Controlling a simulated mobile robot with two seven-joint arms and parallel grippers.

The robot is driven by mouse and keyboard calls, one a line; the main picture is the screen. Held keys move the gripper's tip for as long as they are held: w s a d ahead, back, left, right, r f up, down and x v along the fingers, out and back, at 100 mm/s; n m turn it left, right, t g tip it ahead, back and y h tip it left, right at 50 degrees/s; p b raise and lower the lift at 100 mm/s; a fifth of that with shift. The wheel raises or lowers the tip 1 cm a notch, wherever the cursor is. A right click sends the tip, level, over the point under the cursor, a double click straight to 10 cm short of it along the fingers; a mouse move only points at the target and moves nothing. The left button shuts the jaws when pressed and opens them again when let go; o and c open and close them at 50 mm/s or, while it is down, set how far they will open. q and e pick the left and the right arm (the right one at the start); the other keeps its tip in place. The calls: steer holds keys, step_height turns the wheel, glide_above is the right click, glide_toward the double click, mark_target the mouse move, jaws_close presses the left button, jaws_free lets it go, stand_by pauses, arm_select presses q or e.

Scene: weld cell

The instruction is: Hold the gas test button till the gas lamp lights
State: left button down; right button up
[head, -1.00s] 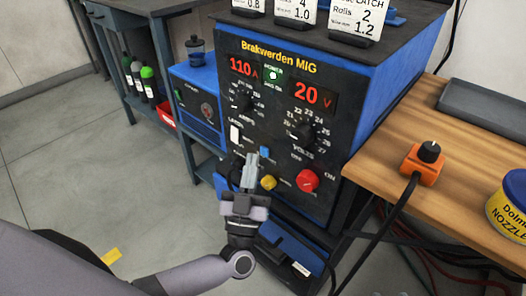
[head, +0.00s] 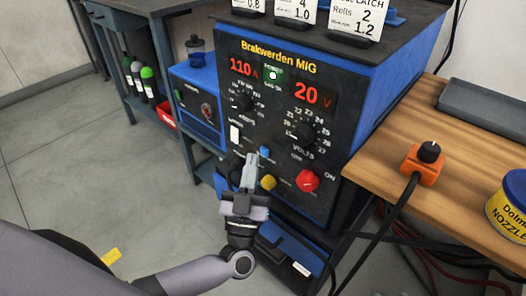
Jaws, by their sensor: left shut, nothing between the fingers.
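The blue welder (head: 327,85) has a dark front panel with a blue button (head: 264,152) and a yellow button (head: 268,182). Their labels are too small to read, so I cannot tell which is the gas test button. A small lamp (head: 273,75) between the red displays glows greenish white; its label is not legible. My left gripper (head: 251,162) is shut and empty, its fingertips in front of the panel, just left of the blue button. I cannot tell whether they touch the panel. My right gripper is not in view.
A red knob (head: 308,180) sits right of the yellow button, with a white switch (head: 235,133) to the upper left. A wooden bench (head: 463,185) at right carries an orange socket box (head: 422,166) with a cable and a nozzle tin (head: 510,205).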

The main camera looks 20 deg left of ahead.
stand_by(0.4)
arm_select(q)
steer(key=shift+w+d, duration=0.15)
steer(key=shift+w, duration=0.25)
steer(key=shift+w+d, duration=0.15)
steer(key=shift+w, duration=0.3)
stand_by(2.0)
steer(key=shift+s, duration=0.1)
stand_by(0.4)
steer(key=shift+s+a+p, duration=0.3)
steer(key=shift+s+p, duration=0.15)
steer(key=shift+s, duration=0.3)
